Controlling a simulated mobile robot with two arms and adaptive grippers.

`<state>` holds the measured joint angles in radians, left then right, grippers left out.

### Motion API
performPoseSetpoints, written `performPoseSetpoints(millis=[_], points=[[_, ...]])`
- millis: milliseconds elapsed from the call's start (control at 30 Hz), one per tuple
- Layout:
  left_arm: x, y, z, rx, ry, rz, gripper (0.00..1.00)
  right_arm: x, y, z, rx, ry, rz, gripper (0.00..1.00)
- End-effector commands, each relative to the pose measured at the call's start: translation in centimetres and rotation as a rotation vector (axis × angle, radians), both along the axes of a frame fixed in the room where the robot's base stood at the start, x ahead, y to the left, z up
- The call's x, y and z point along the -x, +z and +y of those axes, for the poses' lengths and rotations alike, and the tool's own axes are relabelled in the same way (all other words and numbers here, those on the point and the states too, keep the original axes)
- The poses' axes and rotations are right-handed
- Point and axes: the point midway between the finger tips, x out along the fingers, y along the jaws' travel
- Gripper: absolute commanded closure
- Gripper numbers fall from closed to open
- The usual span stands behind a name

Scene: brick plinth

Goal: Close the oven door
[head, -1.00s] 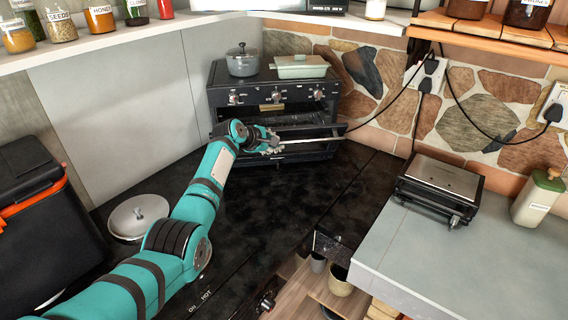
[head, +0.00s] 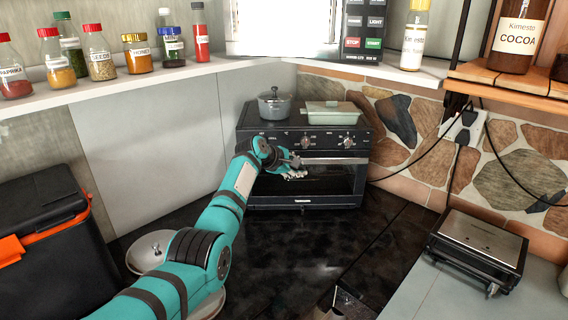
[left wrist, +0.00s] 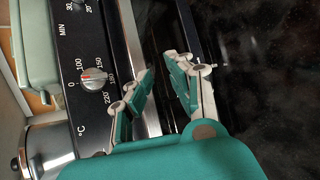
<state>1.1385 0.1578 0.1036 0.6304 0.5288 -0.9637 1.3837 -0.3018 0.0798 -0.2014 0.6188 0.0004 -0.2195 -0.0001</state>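The oven (head: 300,130) stands at the back of the dark counter, with black front and control knobs. Its door (head: 330,184) is raised, upright or nearly so against the front; I cannot tell if a narrow gap remains at the top. The silver handle (head: 335,161) runs along the door's top edge. My left gripper (head: 291,170) is at the door's upper left, its fingers in front of the glass. In the left wrist view my left gripper (left wrist: 162,76) has its fingers apart with nothing visibly clamped, near a temperature knob (left wrist: 94,79).
A grey pot (head: 275,106) and a pale green dish (head: 331,113) sit on the oven. A black grill (head: 480,245) is at the right.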

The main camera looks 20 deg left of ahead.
Motion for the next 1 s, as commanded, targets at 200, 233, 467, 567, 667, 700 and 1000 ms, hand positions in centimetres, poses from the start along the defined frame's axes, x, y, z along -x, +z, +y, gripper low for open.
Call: performPoseSetpoints(millis=[200,233,467,567,667,700,1000], points=[[2.0,1.4,0.9,-0.003,0.002,-0.004,0.81,-0.1,0.0,0.0,0.001,-0.001,0.0,0.6],[2.4,1.7,1.0,-0.002,0.003,-0.004,0.81,-0.1,0.0,0.0,0.001,-0.001,-0.001,0.6],[5.4,4.0,2.2,-0.003,0.003,-0.004,0.81,-0.2,0.0,0.0,0.0,-0.001,-0.002,0.6],[6.7,4.9,2.8,-0.002,0.004,-0.004,0.81,-0.2,0.0,-0.1,0.0,-0.001,-0.002,0.6],[7.7,5.6,3.1,-0.002,0.002,-0.003,0.81,-0.2,0.0,0.0,0.0,-0.001,-0.002,0.6],[8.0,5.9,3.2,-0.002,0.002,-0.003,0.81,-0.2,0.0,-0.1,0.0,-0.001,-0.002,0.6],[8.7,6.4,3.5,0.0,0.002,-0.001,0.81,-0.2,0.0,0.0,0.0,-0.001,-0.002,0.6]])
